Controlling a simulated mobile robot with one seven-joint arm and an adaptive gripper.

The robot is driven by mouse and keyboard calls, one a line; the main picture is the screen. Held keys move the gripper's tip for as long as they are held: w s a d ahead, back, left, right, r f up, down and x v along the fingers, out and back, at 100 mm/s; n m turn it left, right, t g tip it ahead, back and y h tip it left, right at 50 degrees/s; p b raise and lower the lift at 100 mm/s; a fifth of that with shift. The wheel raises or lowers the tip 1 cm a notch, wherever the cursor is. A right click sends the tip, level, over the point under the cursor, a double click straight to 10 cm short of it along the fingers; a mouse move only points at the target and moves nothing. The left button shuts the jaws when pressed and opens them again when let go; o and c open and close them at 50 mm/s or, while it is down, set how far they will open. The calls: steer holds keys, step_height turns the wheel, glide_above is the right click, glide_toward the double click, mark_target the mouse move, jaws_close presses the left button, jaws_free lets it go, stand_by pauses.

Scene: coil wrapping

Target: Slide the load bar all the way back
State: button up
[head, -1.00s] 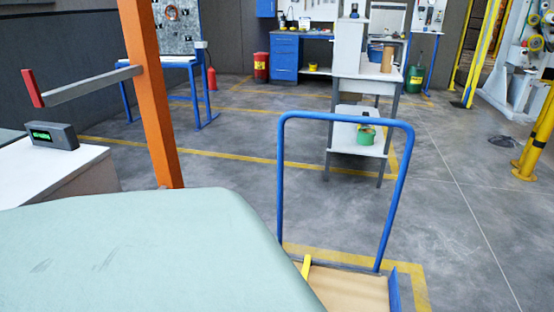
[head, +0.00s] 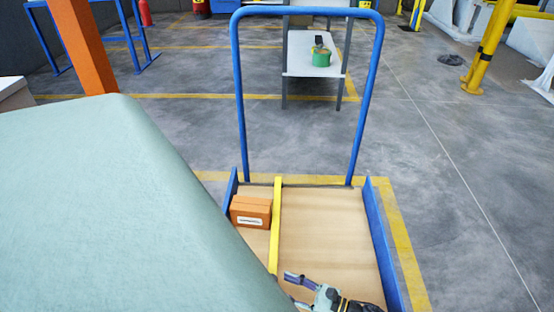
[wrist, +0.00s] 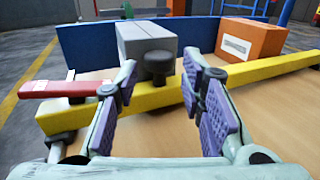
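The yellow load bar (head: 275,230) lies lengthwise on the trolley's wooden deck (head: 325,225); its near part is hidden by my pale green body in the head view. In the wrist view the bar (wrist: 264,69) runs across the picture, with a black knob (wrist: 158,66) standing on it and a red-ended lever (wrist: 58,89) near its left end. My gripper (wrist: 162,78) is open and empty, its purple pads on either side of the knob in the picture; the knob appears just beyond the fingertips. In the head view my gripper (head: 294,290) is right of the bar, low in the picture.
An orange box (head: 251,212) sits on the deck left of the bar; a grey box (wrist: 147,46) stands there too in the wrist view. Blue side walls (head: 384,240) and a tall blue handle (head: 240,100) bound the trolley. The deck right of the bar is clear.

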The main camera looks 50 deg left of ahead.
steer(key=shift+x, duration=1.7)
jaws_close()
steer(key=shift+w+f, duration=0.1)
steer(key=shift+w, duration=0.05)
